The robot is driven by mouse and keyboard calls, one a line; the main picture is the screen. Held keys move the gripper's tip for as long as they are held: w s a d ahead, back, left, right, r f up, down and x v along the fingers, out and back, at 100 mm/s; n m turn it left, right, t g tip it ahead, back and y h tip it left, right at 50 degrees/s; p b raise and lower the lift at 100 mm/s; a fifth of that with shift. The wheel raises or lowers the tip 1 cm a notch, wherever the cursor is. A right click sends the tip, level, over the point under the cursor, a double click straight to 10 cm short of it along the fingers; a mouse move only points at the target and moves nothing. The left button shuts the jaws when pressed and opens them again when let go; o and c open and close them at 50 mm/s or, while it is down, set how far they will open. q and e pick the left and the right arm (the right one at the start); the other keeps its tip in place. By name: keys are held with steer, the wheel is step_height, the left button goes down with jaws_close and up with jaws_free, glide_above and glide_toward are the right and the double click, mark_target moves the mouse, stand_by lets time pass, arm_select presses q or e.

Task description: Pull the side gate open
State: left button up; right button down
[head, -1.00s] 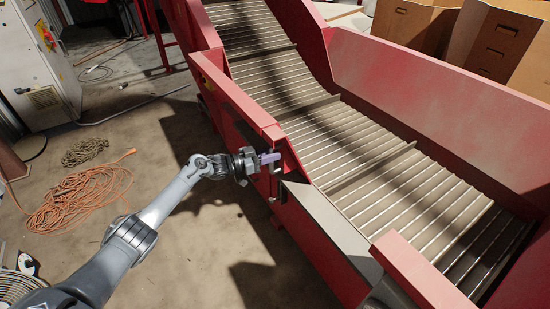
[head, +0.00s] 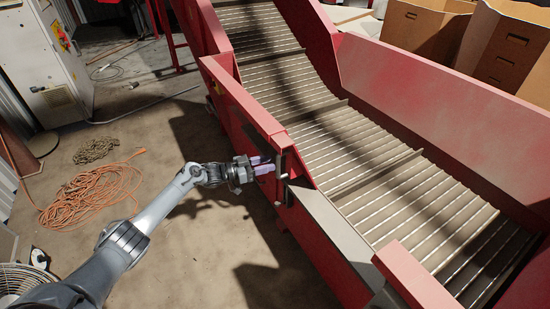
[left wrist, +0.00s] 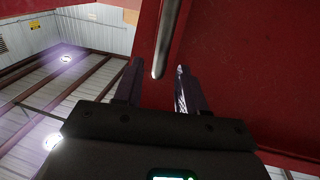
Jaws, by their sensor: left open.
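The red side gate (head: 243,112) is a panel in the conveyor's near side wall. It looks closed, in line with the wall. A grey bar handle (left wrist: 166,38) stands out from the red surface in the left wrist view. In the head view the handle is small and partly hidden by the fingers. My left gripper (head: 268,165) is at the gate's near end, pointing at the handle. In the left wrist view its open fingers (left wrist: 157,72) stand either side of the bar's lower end, and I see no clear contact. My right gripper is not in view.
The slatted conveyor belt (head: 370,160) lies beyond the wall. An orange cable coil (head: 95,195) lies on the floor to the left. A grey cabinet (head: 50,65) stands at the back left, brown boxes (head: 515,45) at the back right. The floor beside the gate is clear.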

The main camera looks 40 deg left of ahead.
arm_select(q)
steer(key=shift+p+v, duration=1)
steer(key=shift+v, duration=1.9)
